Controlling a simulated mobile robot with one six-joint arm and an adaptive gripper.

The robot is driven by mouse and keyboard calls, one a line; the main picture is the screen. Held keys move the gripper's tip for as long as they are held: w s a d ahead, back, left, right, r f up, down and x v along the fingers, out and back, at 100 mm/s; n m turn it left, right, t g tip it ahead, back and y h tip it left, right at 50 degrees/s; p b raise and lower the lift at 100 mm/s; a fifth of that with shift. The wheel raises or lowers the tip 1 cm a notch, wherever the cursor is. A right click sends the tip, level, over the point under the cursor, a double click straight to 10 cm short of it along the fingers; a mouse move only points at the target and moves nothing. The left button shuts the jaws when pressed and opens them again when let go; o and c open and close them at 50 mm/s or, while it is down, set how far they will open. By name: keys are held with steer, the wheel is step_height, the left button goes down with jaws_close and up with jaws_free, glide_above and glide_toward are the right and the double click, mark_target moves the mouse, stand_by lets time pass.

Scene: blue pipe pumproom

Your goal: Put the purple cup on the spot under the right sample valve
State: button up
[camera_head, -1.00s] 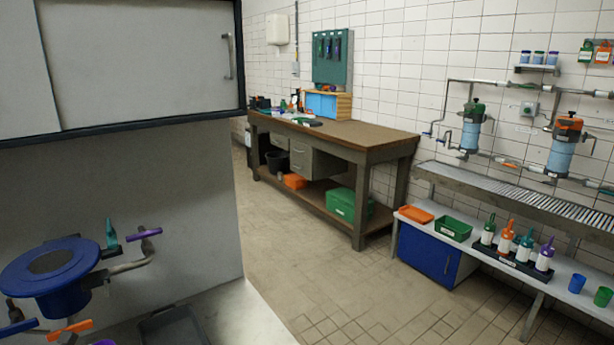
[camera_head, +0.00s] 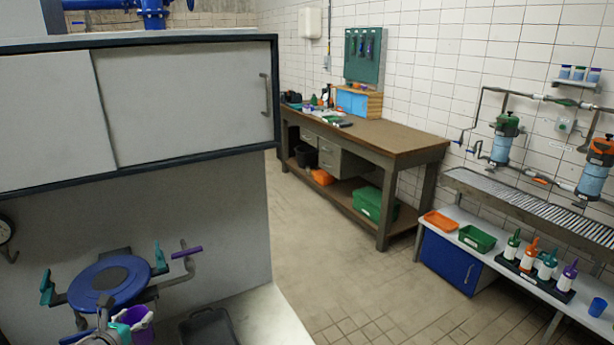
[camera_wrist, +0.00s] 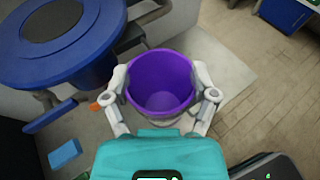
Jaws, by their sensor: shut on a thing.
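The purple cup (camera_wrist: 160,82) is between the two fingers of my gripper (camera_wrist: 163,97) in the wrist view, upright, with its open, empty inside facing the camera. My gripper is shut on it. In the head view the cup (camera_head: 141,324) and gripper (camera_head: 118,325) are at the bottom left, just in front of a round blue vessel (camera_head: 108,282). The vessel has a teal handle (camera_head: 160,255) and a purple handle (camera_head: 186,252) on its right side. I cannot tell which part is the right sample valve, and the spot under it does not show clearly.
A grey cabinet with a sliding door (camera_head: 180,105) hangs above the vessel. A dark tray (camera_head: 208,328) lies on the pale ledge to its right. A workbench (camera_head: 400,140) stands behind, and a low shelf with bottles (camera_head: 527,255) stands at right. The floor between is clear.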

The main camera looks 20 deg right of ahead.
steer(key=shift+r+p, duration=1.05)
steer(key=shift+r, duration=0.55)
steer(key=shift+d, duration=0.15)
